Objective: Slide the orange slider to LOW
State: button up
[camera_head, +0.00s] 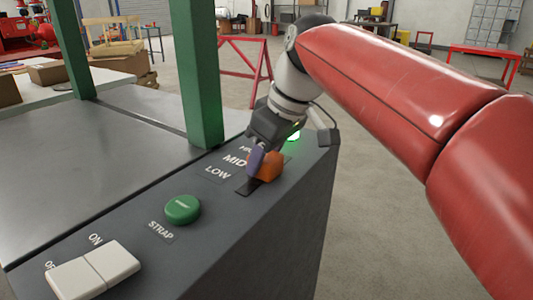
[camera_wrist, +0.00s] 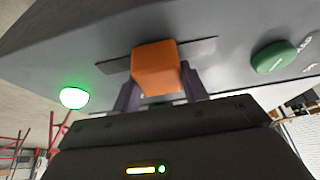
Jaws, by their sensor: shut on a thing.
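The orange slider (camera_head: 267,165) is a block on a dark slot in the top of the grey control panel (camera_head: 215,235). In the head view it stands near the MID label (camera_head: 235,160), with the LOW label (camera_head: 217,173) nearer to me and a HIGH label partly hidden by my gripper. My gripper (camera_head: 257,160) reaches down from the far side and is shut on the slider. In the wrist view the slider (camera_wrist: 156,68) sits between the two purple fingers (camera_wrist: 158,92), with slot showing on both sides.
A green STRAP button (camera_head: 182,209) and a white ON/OFF rocker switch (camera_head: 93,273) lie on the panel nearer to me. A lit green lamp (camera_head: 293,136) is at the far end. A green post (camera_head: 196,75) rises left of my gripper. Open floor lies right of the panel.

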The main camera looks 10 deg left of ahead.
aim_at(240, 185)
jog(key=s, duration=0.1)
jog(key=s+a, duration=0.1)
jog(key=s, duration=0.1)
jog(key=s+a, duration=0.1)
jog(key=shift+s, duration=0.3)
jog(key=o, duration=1.4)
jog(key=shift+s, duration=0.1)
jog(key=shift+c, duration=0.2)
jog(key=shift+o, duration=0.2)
jog(key=v, duration=0.7)
jog(key=shift+d+r+p, duration=0.2)
jog(key=shift+r+p, duration=0.15)
jog(key=shift+p, duration=0.05)
